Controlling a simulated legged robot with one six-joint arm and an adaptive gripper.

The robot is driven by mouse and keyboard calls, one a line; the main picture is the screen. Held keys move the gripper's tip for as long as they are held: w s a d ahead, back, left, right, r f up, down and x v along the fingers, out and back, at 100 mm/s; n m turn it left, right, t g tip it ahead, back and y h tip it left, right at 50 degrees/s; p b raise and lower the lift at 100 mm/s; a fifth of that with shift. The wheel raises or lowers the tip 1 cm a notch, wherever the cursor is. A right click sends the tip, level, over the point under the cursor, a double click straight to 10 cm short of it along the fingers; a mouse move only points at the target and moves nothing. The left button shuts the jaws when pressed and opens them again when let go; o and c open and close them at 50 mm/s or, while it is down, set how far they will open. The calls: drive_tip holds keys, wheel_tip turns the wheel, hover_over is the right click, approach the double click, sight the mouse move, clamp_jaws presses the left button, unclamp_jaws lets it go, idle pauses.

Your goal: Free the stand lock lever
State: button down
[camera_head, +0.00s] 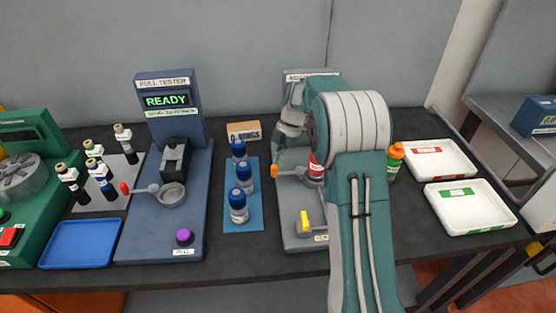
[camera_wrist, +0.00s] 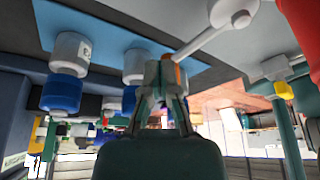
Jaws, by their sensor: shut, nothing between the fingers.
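The lock lever is a pale rod with an orange knob (camera_head: 274,171) on the left side of the grey stand (camera_head: 290,232), right of centre in the head view. Its rod (camera_wrist: 208,38) runs up to a ring clamp in the wrist view. A red-banded bottle (camera_head: 317,165) stands at the clamp, mostly hidden by my arm. My gripper (camera_head: 279,155) points down just above the knob. In the wrist view my gripper (camera_wrist: 163,68) is shut, with fingertips at the knob end of the rod; whether they touch it I cannot tell. Nothing shows held between them.
Several blue-capped bottles (camera_head: 239,207) stand on a blue mat close to the left. A yellow handle (camera_head: 304,220) is at the stand's front. The pull tester (camera_head: 160,230) reads READY further left. White trays (camera_head: 470,226) and an orange-capped green bottle (camera_head: 394,160) are on the right.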

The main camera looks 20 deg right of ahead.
idle(0.4)
wheel_tip(320, 180, up, 10)
idle(0.5)
